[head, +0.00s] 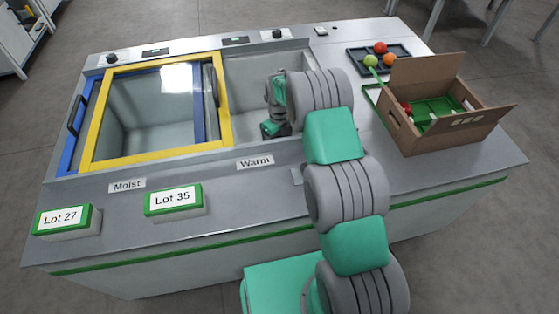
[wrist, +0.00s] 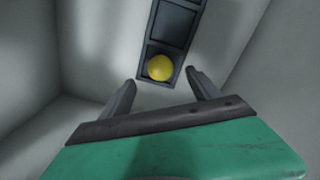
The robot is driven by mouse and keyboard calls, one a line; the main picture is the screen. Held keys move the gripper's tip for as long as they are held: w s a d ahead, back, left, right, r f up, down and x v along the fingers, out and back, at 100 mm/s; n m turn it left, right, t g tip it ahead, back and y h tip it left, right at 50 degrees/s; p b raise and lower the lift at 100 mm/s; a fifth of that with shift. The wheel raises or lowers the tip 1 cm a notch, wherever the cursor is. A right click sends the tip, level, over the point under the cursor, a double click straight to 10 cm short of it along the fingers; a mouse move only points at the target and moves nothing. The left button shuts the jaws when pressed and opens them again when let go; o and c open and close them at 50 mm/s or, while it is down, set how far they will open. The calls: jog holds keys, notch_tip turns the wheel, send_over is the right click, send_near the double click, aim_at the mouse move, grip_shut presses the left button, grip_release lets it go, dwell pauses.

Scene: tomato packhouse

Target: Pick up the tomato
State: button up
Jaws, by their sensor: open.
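A yellow, round tomato (wrist: 160,67) sits in the end compartment of a dark, narrow tray (wrist: 176,24) in the wrist view. The tray lies inside a white-walled bin, and its compartment beyond the tomato looks empty. My gripper (wrist: 154,82) is open, its two fingers apart on either side of the near end of the tray, with nothing between them. The tomato lies just beyond the fingertips. In the head view my arm reaches down into the open Warm bin (head: 240,80), and the gripper and this tomato are mostly hidden there.
Bin walls (wrist: 85,45) stand close around my gripper. A yellow-framed glass lid (head: 222,110) covers the Moist bin at left. Lot 35 (head: 174,201) and Lot 27 (head: 67,222) boxes stand in front. A cardboard box (head: 450,135) and a dark tray (head: 360,62) with several tomatoes are at right.

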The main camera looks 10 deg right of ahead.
notch_tip(320, 180, down, 6)
jog(key=shift+s+d+f+b, duration=0.1)
jog(key=shift+f+b, duration=0.1)
jog(key=shift+b, duration=0.8)
jog(key=shift+c, duration=0.4)
jog(key=c, duration=0.9)
